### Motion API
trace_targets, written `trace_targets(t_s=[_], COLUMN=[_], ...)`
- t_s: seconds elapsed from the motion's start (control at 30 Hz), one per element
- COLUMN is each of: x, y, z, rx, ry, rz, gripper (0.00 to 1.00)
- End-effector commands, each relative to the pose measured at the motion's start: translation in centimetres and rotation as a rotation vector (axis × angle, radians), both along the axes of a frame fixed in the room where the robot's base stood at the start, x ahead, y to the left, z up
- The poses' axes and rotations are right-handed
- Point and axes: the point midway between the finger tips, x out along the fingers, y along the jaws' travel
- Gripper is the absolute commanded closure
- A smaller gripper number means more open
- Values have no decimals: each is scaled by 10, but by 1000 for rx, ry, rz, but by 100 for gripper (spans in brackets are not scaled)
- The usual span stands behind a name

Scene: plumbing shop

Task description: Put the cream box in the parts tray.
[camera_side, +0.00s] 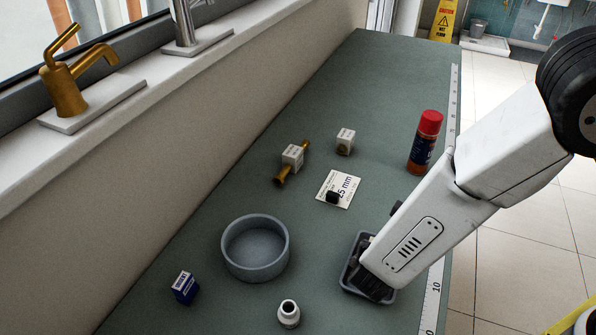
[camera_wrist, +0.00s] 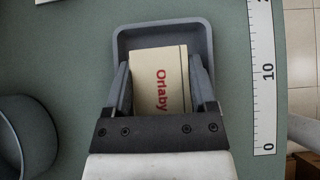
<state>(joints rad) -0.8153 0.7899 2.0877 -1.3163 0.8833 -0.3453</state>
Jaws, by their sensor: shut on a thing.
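The cream box (camera_wrist: 160,78), with red lettering "Oriaby", sits between the fingers of my gripper (camera_wrist: 161,88) in the wrist view. My gripper is shut on it. The grey parts tray (camera_wrist: 160,29) lies under and around the box in that view, its far wall beyond the box's end. In the side view the tray (camera_side: 347,275) is at the lower right of the bench, and my gripper (camera_side: 362,284) points down into it. The box is hidden there by my arm. I cannot tell whether the box touches the tray floor.
A round grey bowl (camera_side: 283,257) stands left of the tray. A ruler strip (camera_side: 431,298) runs along the right edge.

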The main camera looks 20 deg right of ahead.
Motion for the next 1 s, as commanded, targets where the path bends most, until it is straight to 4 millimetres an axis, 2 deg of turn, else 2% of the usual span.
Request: trace_targets(t_s=[0.27, 0.3, 0.37, 0.4, 0.77, 1.0], x=[0, 0, 0, 0, 0, -10], y=[0, 0, 0, 0, 0, 11], z=[-2, -3, -3, -3, 0, 13], rx=[0, 0, 1, 1, 0, 2], ry=[0, 0, -1, -1, 0, -2], rz=[0, 0, -1, -1, 0, 2], gripper=[100, 24, 5, 0, 0, 0])
